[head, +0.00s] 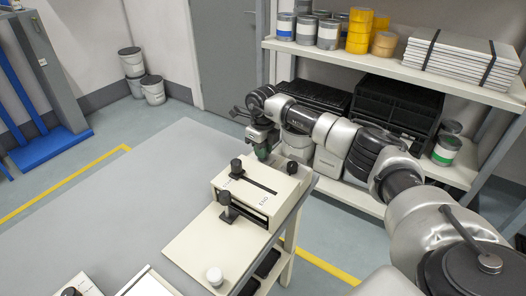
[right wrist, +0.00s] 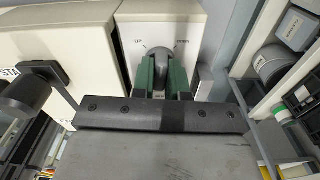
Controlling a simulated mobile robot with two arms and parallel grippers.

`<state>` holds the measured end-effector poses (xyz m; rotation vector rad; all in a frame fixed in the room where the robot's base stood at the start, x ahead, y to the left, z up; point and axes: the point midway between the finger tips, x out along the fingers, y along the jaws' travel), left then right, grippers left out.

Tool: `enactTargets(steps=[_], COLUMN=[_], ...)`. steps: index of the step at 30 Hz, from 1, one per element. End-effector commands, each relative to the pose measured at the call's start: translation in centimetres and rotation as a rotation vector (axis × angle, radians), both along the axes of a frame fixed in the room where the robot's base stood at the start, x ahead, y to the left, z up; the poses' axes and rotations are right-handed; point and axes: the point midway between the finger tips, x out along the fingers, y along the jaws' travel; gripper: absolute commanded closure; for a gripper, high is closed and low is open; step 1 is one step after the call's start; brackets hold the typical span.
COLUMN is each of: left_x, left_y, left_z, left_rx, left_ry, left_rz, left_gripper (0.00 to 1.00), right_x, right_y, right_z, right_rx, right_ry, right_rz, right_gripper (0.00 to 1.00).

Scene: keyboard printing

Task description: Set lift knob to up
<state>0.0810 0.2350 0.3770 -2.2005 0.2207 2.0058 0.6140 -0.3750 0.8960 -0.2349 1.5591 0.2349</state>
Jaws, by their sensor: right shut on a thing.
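The lift knob (right wrist: 160,52) is a dark grey rounded knob on a cream panel (right wrist: 188,22), with UP marked to its left and DOWN to its right. My right gripper (right wrist: 161,76) is shut on it, one green-padded finger on each side. The knob looks roughly upright between the two labels; its exact pointing is partly hidden by the fingers. In the head view my right gripper (head: 262,150) is at the far side of the cream machine (head: 240,208), and the lift knob is hidden there. My left gripper is not in view.
The machine has black knobs (head: 236,166) on top, a black lever (head: 228,205) and a white knob (head: 215,276). It stands at the right edge of the grey table (head: 130,195). A shelf (head: 400,68) with cans and black trays is behind my right arm.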

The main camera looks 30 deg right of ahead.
Motion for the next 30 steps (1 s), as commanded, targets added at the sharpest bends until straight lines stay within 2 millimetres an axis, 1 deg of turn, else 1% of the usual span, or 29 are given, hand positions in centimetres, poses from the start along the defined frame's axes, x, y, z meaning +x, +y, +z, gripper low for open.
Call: enactTargets(steps=[18, 24, 30], left_x=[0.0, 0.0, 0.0], left_y=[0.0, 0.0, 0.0], left_z=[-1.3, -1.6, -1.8], left_rx=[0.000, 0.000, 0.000], left_ry=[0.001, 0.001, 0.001], left_rz=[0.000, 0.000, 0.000], left_gripper=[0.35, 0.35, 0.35], right_x=[0.1, 0.1, 0.1], right_y=[-0.1, 0.0, 0.0], right_z=[0.1, 0.1, 0.1], right_rx=[0.000, -0.001, 0.000], right_ry=[-0.004, -0.006, -0.006], right_rz=[0.571, 0.719, 0.822], right_gripper=[1.00, 1.00, 1.00])
